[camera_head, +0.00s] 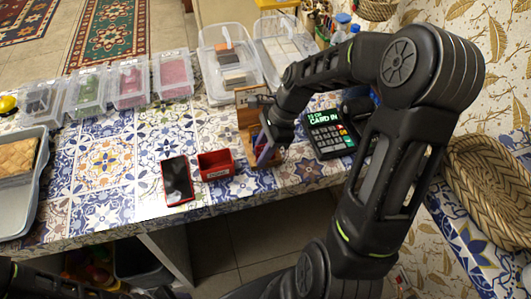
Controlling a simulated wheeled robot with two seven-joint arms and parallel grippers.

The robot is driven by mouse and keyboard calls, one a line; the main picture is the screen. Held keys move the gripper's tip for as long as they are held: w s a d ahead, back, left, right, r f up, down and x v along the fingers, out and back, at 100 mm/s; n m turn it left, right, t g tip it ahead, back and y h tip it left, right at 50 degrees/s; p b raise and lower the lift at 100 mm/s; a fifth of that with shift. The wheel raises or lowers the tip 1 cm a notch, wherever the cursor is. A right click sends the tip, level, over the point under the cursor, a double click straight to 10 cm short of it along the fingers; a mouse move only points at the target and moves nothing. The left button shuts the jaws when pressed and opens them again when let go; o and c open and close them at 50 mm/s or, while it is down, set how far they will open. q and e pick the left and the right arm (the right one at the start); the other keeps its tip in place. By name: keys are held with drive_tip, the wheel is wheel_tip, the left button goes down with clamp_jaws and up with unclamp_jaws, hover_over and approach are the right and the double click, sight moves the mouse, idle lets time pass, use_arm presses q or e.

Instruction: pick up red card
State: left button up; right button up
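My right gripper (267,140) is low over the table at the wooden holder (247,122), which stands right of the small red box. A thin bluish-purple card-like edge with some red (262,153) shows at the fingertips. The gripper and wrist hide much of the holder's front. I cannot tell whether the fingers are open or shut on a card. No separate red card shows clearly. My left gripper is not in view; only a dark part of my body shows at the bottom left.
A red-edged phone (177,181) and an open red box (215,165) lie left of the gripper. A card terminal (330,134) reading "CARD IN" stands to the right. Clear lidded containers (128,81) line the back. A woven basket (487,185) is at far right.

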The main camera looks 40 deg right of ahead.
clamp_jaws()
idle(0.5)
wheel_tip(320, 180, up, 10)
drive_tip(key=shift+r, duration=0.1)
idle(0.5)
idle(0.5)
drive_tip(key=shift+r+p, duration=2.4)
drive_tip(key=shift+r, duration=0.05)
